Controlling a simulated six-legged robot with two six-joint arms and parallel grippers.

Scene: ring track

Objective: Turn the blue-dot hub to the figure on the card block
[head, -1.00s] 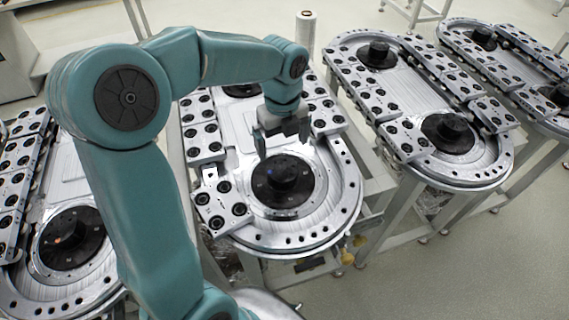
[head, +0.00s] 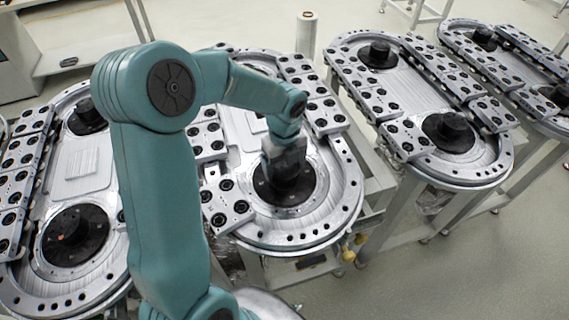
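The black hub (head: 289,193) lies at the near end of the middle ring track. My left gripper (head: 284,168) is down over the raised centre of this hub and hides part of it. Its fingers are too small and covered to tell whether they are apart or closed on the hub. The blue dot on the hub shows only in the earlier frame and is hidden or too dark now. I cannot make out a card block or its figure for sure. My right gripper is not in view.
The middle track (head: 335,222) carries silver carriage blocks (head: 226,204). A left track has a hub with an orange dot (head: 73,236). More tracks (head: 448,178) stand to the right. A pale cylinder (head: 306,34) stands behind. The floor at lower right is clear.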

